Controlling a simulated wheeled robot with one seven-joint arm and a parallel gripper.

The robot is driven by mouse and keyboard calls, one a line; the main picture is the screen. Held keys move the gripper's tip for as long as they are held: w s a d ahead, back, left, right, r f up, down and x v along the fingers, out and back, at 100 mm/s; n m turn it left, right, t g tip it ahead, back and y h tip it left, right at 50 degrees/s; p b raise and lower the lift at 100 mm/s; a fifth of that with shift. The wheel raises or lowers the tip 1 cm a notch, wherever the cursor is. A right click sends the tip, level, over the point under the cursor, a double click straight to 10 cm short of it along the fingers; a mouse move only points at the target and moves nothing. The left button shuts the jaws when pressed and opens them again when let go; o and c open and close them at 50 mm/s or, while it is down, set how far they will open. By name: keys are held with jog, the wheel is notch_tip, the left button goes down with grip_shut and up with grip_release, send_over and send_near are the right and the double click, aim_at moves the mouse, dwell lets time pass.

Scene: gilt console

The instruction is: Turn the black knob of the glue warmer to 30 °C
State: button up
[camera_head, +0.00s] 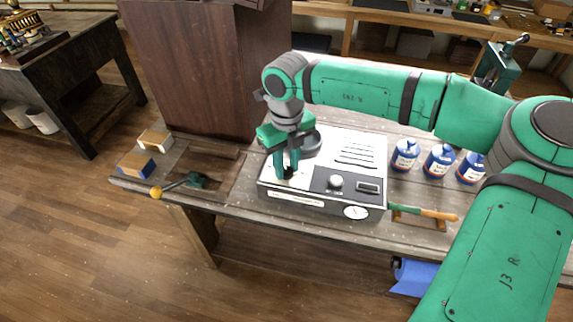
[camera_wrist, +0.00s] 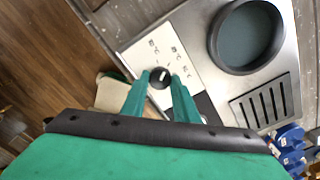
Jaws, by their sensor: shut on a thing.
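The glue warmer (camera_head: 270,196) is a flat metal-topped box on the workbench. Its black knob (camera_wrist: 162,77) sits on a white panel (camera_wrist: 160,47) with small dark temperature marks in the wrist view. The marks are too small to read surely. A pale line shows on the knob's top, running roughly up and down in the picture. My gripper (camera_wrist: 160,80) is shut on the knob, with one green finger on either side. In the head view my gripper (camera_head: 287,172) points down at the warmer's left part, and its fingers mostly hide the knob.
A brush-like tool (camera_head: 180,184) lies left.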

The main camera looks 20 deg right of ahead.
aim_at(287, 170)
jog(key=n, duration=0.6)
jog(key=shift+n, duration=0.4)
dwell(0.4)
jog(key=o, duration=1.1)
jog(key=shift+c, duration=0.2)
jog(key=shift+r, duration=0.1)
notch_tip(287, 170, up, 11)
jog(key=shift+f, duration=0.2)
